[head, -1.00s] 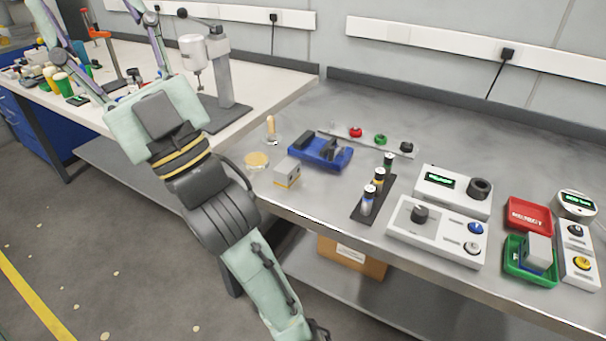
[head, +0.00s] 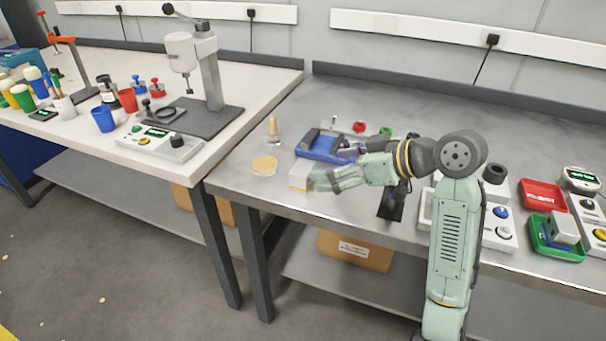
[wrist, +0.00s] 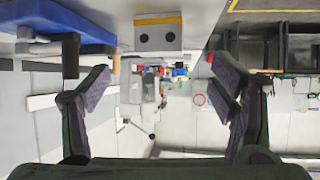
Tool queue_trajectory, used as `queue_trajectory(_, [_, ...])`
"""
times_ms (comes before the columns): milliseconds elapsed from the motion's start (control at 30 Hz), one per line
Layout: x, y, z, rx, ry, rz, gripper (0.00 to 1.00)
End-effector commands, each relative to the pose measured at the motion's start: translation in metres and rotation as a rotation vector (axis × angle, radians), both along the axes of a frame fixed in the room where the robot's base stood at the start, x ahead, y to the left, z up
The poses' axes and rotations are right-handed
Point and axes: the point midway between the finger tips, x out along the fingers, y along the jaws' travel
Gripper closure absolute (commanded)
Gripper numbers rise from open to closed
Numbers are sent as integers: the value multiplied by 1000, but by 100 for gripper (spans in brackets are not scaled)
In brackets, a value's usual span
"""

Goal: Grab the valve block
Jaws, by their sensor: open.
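The valve block appears to be the small light-grey block (head: 299,175) with a yellow stripe, on the grey bench near its front edge. In the wrist view the block (wrist: 158,38) is at the top centre, with two dark round holes facing the camera. My gripper (head: 317,181) is just right of the block in the head view and partly covers it. In the wrist view the open fingers (wrist: 160,68) are spread to either side of the block's line, with nothing between them. Contact with the block is not visible.
A blue vise-like fixture (head: 318,146) sits close behind the block. A round yellowish dish (head: 264,165) and a wooden-handled tool (head: 272,131) are to its left. A green tray (head: 545,245) and red tray (head: 543,194) stand at the right.

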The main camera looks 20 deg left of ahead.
Motion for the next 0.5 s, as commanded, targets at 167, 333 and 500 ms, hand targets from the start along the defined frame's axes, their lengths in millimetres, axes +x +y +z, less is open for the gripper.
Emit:
queue_trajectory(167, [5, 22, -11, 2, 0, 0, 22])
queue_trajectory(333, [7, 33, -16, 2, 0, 0, 22])
queue_trajectory(500, [12, 55, -28, 2, 0, 1, 22])
